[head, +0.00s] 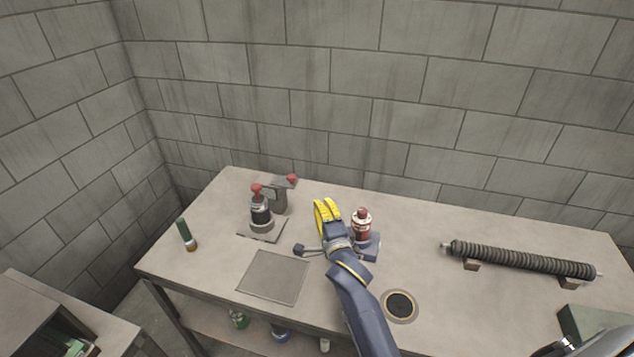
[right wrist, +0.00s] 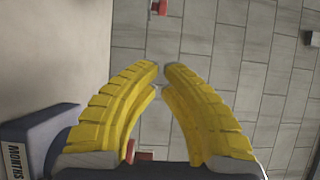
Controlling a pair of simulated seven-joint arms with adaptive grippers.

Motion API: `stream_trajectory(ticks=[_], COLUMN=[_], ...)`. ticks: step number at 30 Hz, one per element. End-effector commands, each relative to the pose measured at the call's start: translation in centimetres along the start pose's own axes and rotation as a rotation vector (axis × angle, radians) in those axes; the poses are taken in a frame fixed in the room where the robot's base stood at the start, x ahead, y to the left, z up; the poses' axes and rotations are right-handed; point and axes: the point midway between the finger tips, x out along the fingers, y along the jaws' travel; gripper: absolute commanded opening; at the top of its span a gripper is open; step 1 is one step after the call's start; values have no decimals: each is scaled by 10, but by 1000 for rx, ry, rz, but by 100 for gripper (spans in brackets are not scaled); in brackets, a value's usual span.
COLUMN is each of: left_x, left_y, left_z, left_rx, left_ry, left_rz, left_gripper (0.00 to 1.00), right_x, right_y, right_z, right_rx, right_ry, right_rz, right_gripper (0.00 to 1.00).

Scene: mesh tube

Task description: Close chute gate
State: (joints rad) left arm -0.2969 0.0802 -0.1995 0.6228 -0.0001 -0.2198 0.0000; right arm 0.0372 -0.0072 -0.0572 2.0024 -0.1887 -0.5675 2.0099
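I cannot tell for sure which part is the chute gate. A round, dark-centred opening with a tan ring (head: 399,305) lies in the tabletop, right of my right forearm. A flat square grey plate (head: 272,277) lies on the table to its left. A small dark knob on a short bar (head: 299,250) sticks out left of my right wrist; its other end is hidden. My right gripper (head: 325,210) hovers over the table, left of a red-and-white canister (head: 361,224). Its yellow fingers (right wrist: 160,75) nearly meet at the tips, with nothing between them. My left gripper is not in view.
A grey fixture with red knobs (head: 262,208) stands at the back left. A green-and-brown cylinder (head: 186,235) stands at the left edge. A black ribbed tube (head: 522,260) rests on blocks at right. A blue box (right wrist: 40,145) is close to the right gripper.

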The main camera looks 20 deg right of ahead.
Motion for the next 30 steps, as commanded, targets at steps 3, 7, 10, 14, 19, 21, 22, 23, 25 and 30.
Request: stream_trajectory(ticks=[3,7,10,14,19,21,22,23,25,30], left_x=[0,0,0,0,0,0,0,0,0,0], left_y=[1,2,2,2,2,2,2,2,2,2], left_z=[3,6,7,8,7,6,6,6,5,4], left_rx=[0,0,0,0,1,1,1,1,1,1], left_ry=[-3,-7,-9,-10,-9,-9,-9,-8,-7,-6], left_rz=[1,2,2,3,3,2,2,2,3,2], left_gripper=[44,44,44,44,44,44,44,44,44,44], right_x=[7,24,41,65,94,103,106,108,114,123], right_y=[1,0,0,0,0,0,1,1,0,1], right_z=[-3,-3,-3,-3,-3,-2,3,6,11,20], right_rx=[-5,-7,-7,-7,-6,-6,-4,-4,-3,-4], right_ry=[7,8,6,7,6,6,5,5,5,6], right_rz=[3,2,1,0,1,1,1,2,1,1], right_gripper=[0,0,0,0,0,0,0,0,0,0])
